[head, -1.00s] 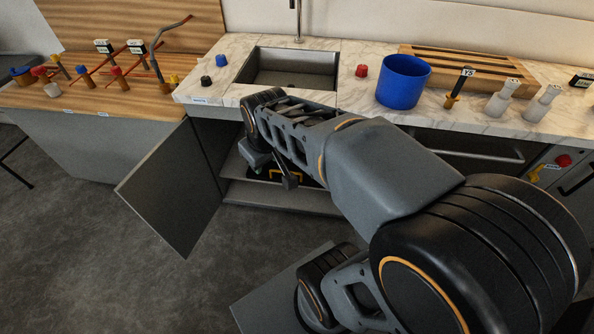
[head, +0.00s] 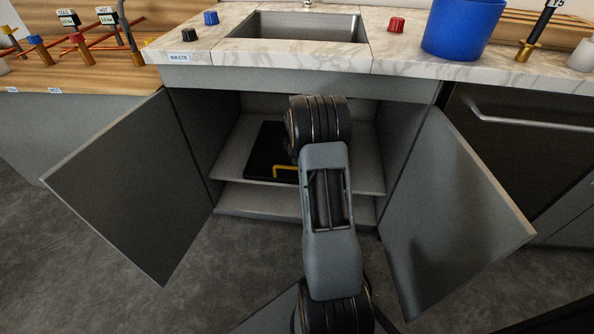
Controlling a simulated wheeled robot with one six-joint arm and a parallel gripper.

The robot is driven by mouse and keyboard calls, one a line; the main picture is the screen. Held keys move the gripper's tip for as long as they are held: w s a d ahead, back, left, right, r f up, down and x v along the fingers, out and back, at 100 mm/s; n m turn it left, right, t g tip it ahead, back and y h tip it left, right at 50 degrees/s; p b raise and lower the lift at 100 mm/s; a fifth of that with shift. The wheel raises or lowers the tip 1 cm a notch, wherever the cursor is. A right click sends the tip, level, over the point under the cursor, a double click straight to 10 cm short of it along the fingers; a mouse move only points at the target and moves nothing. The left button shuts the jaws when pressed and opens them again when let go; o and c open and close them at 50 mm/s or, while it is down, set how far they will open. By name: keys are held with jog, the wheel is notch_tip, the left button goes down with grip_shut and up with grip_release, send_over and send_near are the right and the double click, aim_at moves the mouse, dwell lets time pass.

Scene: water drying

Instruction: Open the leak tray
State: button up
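A black tray (head: 262,146) with a yellow handle (head: 284,171) on its front lies on the shelf inside the open cabinet under the sink. It is the only thing in view that looks like the leak tray. My arm reaches into the cabinet opening and covers the tray's right part. My gripper is hidden behind my own arm, so its fingers and any contact with the handle do not show.
The left cabinet door (head: 120,190) and right cabinet door (head: 450,215) stand wide open on either side of my arm. The shelf (head: 350,165) has bare room on the right. A marble counter (head: 190,60) with a sink (head: 295,27) and a blue bucket (head: 462,28) is above.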

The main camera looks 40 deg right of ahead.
jog(key=f, duration=0.2)
jog(key=d+f+b, duration=0.1)
jog(key=f, duration=0.1)
jog(key=w+f+b, duration=0.1)
jog(key=f, duration=0.2)
jog(key=shift+d, duration=0.15)
grip_shut()
dwell(0.4)
